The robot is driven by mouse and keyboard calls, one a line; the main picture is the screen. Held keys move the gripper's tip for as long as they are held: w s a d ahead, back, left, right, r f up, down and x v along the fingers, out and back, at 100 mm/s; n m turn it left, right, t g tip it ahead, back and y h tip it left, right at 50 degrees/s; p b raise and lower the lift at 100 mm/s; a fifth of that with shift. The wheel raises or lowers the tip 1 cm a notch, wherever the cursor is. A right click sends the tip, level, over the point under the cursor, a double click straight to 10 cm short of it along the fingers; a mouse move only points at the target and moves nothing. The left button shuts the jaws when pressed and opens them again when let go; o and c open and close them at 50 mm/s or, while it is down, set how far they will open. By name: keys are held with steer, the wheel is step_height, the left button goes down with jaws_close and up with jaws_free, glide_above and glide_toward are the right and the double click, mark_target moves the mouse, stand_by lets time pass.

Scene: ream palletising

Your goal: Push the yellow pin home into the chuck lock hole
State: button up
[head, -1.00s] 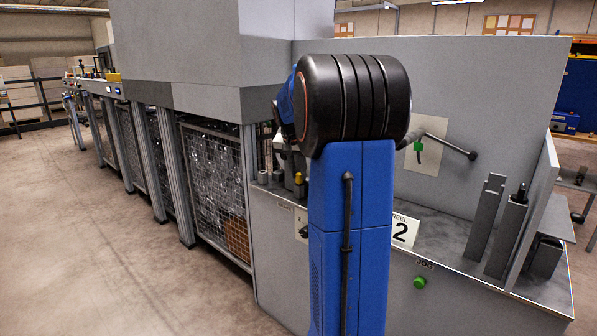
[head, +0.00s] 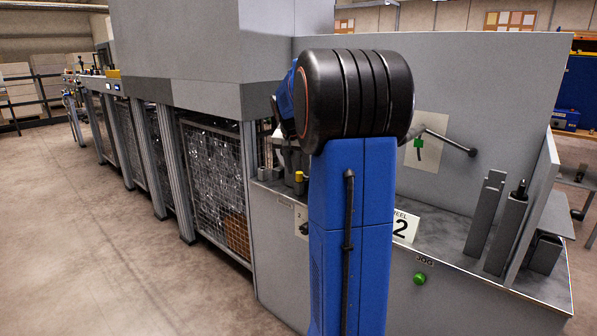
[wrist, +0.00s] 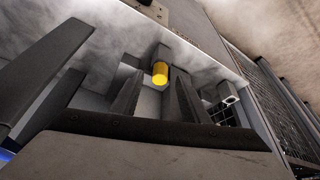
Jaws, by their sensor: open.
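The yellow pin (wrist: 160,73) shows in the wrist view as a short bright cylinder in front of a dark upright block. In the head view it is a small yellow spot (head: 299,176) on a dark fitting just left of my blue arm. My gripper (wrist: 156,88) is open, its two dark fingers reaching up from the bottom of the wrist view on either side of the pin in the picture. I cannot tell whether either finger touches it. The lock hole and the pin's depth cannot be made out. My arm mostly hides the gripper in the head view.
A wire-mesh guard (head: 214,180) lies to the left. Open floor (head: 90,230) spreads at far left.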

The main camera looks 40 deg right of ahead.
steer(key=v, duration=1.6)
steer(key=s+a+f+n+t+y, duration=0.1)
steer(key=s+a+f+n, duration=0.4)
steer(key=a, duration=0.6)
steer(key=s+a+f+n+t+y, duration=0.15)
steer(key=s+a+f, duration=0.35)
steer(key=a, duration=0.6)
steer(key=s+a+f+n+y, duration=0.1)
steer(key=s+a+f+n, duration=0.5)
steer(key=s+a+f, duration=0.6)
steer(key=s+f, duration=0.2)
steer(key=s, duration=0.2)
steer(key=shift+s+a, duration=0.25)
steer(key=shift+a, duration=0.1)
steer(key=shift+y, duration=0.25)
steer(key=shift+c, duration=0.2)
